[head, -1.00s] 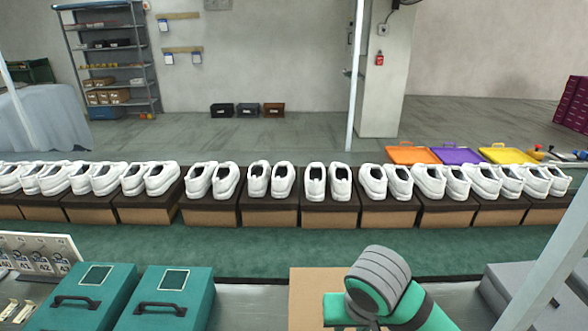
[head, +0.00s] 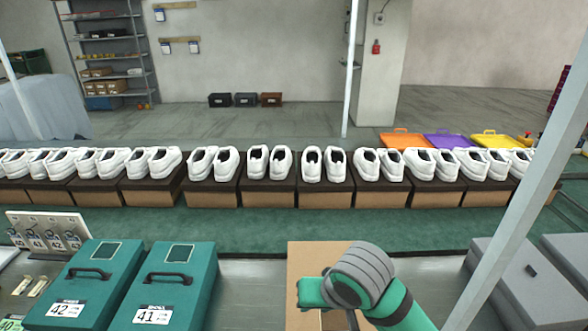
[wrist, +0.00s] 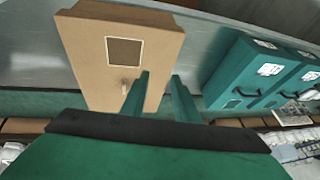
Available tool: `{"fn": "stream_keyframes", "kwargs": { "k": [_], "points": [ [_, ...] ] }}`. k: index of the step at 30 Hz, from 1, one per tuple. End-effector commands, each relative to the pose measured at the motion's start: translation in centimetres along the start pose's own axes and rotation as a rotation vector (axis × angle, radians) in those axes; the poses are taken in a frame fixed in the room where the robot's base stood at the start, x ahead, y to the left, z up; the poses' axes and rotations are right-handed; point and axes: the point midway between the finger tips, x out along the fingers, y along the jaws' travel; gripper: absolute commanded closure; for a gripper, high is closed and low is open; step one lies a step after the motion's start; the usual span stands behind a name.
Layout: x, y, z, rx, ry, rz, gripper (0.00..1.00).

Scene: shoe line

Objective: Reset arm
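My arm with its grey-banded wrist shows at the bottom of the head view, and my gripper (wrist: 160,90) shows in the wrist view. Its two teal fingers are apart, with nothing seen between them. A brown cardboard box (head: 318,250) stands just beyond and under the gripper in the head view. The same box (wrist: 85,55) fills the upper middle-left of the wrist view, with a dark square panel on its face. The fingers overlap its edge in that picture; I cannot tell whether they touch it.
Two teal cases (head: 84,285) with handles, labelled 42 and 41, stand at the left. Pairs of white shoes (head: 325,165) line brown boxes across the middle. Grey cases (head: 520,275) and a slanting pale post (head: 525,200) stand at the right. The green strip (head: 250,235) between is bare.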

Motion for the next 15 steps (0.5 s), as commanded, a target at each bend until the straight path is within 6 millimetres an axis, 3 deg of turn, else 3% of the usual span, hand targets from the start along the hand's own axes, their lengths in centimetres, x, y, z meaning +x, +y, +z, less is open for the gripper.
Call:
{"fn": "stream_keyframes", "kwargs": {
  "k": [15],
  "points": [
    [1.7,-12.4,-5.5,0.064,0.344,-0.454,0.72]
  ]
}}
